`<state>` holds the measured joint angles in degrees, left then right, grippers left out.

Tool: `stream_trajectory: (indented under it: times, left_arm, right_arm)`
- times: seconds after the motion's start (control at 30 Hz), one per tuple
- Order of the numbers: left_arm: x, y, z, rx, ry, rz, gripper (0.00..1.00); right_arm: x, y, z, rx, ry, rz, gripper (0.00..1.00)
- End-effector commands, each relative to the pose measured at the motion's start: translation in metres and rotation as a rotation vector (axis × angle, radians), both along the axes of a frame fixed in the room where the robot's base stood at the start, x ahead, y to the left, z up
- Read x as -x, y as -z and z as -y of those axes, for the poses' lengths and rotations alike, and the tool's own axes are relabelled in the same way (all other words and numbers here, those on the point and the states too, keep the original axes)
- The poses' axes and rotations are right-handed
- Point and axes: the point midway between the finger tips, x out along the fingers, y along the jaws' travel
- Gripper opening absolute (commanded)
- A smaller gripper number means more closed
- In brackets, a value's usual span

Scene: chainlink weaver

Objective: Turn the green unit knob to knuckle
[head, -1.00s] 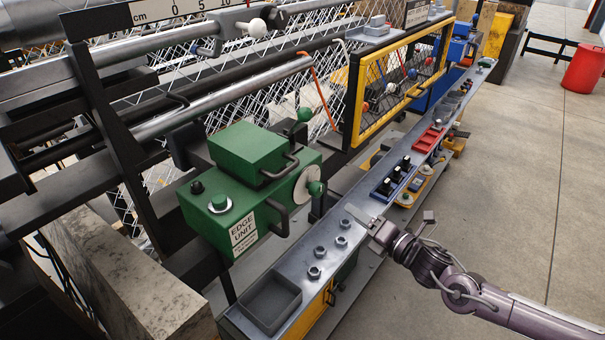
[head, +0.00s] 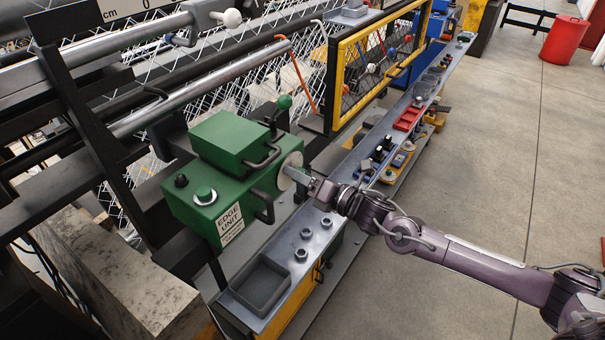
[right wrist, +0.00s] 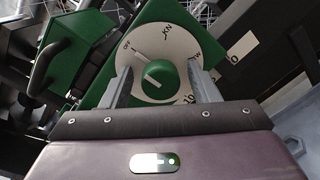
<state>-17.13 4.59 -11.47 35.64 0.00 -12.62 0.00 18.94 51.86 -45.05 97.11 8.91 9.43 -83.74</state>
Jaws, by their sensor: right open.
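The green edge unit (head: 215,170) stands at the left of the head view, with a white round dial on its right face. In the right wrist view the green knob (right wrist: 160,75) sits at the centre of the white dial (right wrist: 185,50), which carries marks such as OFF, KN and TW. The knob's pointer line points up and left, toward OFF. My right gripper (right wrist: 163,88) is open, its two fingers on either side of the knob; I cannot tell whether they touch it. In the head view my right gripper (head: 302,180) hides most of the knob. My left gripper is not in view.
A grey ledge (head: 285,262) with several hex nuts and a shallow grey tray (head: 262,284) runs below the unit. Black handles (head: 263,205) stick out beside the dial. A yellow-framed mesh guard (head: 345,85) stands behind.

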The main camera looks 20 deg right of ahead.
Motion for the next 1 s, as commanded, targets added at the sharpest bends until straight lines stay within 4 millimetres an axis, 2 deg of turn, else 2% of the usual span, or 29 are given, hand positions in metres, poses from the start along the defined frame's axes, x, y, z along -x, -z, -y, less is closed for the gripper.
stream_trajectory:
  times: [0.17, 0.5, 0.77, 1.0]
  left_arm:
    - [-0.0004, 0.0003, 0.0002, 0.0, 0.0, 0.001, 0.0]
    - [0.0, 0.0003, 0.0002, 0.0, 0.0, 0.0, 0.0]
    - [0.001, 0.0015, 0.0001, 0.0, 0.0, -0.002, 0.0]
    - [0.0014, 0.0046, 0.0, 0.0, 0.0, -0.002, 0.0]
  right_arm:
    - [0.0, 0.0004, 0.0001, 0.0, 0.0, 0.0, 0.54]
    - [0.0001, 0.0004, 0.0005, 0.0, 0.001, 0.0, 0.11]
    - [0.0001, 0.0009, 0.0007, -0.023, 0.002, -0.019, 0.11]
    - [0.0, 0.0018, 0.0006, -0.121, 0.003, -0.096, 0.11]
